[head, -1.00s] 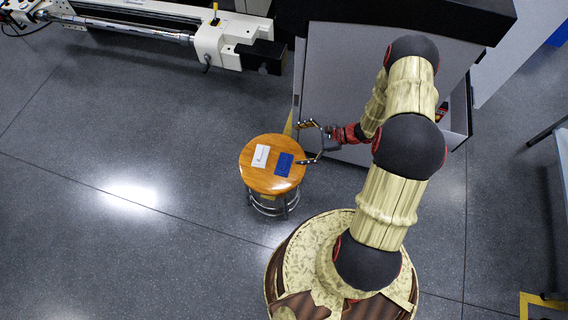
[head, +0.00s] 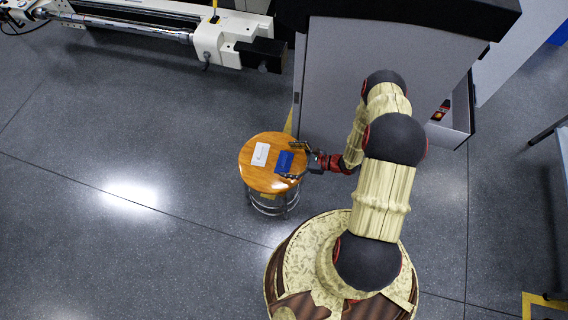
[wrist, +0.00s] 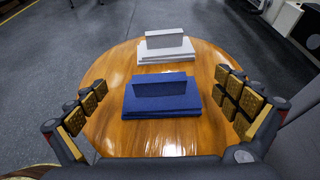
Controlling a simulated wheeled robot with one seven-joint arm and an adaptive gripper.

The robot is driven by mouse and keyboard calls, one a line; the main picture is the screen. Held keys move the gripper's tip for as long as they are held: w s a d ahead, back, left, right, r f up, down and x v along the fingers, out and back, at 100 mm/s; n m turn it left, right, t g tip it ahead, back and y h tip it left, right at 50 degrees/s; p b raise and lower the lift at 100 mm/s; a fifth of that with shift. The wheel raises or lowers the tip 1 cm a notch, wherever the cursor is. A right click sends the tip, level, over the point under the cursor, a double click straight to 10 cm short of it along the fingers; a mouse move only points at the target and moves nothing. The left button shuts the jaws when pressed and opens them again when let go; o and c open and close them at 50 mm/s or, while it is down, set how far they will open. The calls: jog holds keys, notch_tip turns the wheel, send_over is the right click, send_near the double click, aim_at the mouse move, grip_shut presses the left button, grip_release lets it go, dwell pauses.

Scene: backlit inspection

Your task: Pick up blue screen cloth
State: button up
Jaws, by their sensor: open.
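The blue screen cloth (head: 284,162) lies on the right part of a round wooden stool top (head: 262,185). In the wrist view the blue cloth (wrist: 162,97) looks like a folded stack with a raised upright flap. My gripper (head: 291,161) is open at the right side of the stool, its fingers at the near and far sides of the blue cloth. In the wrist view my gripper's (wrist: 165,105) padded fingers stand wide apart, left and right of the cloth, and do not touch it.
A white folded cloth (head: 260,154) lies beside the blue one, also seen in the wrist view (wrist: 166,46). A large grey cabinet (head: 335,90) stands behind the stool on the right. A white machine (head: 225,40) stands at the back left. The floor left of the stool is clear.

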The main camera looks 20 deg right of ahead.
jog(key=shift+w+a+f, duration=0.25)
jog(key=shift+w+a, duration=0.15)
jog(key=shift+a, duration=0.15)
jog(key=shift+c, duration=0.3)
jog(key=c, duration=1.3)
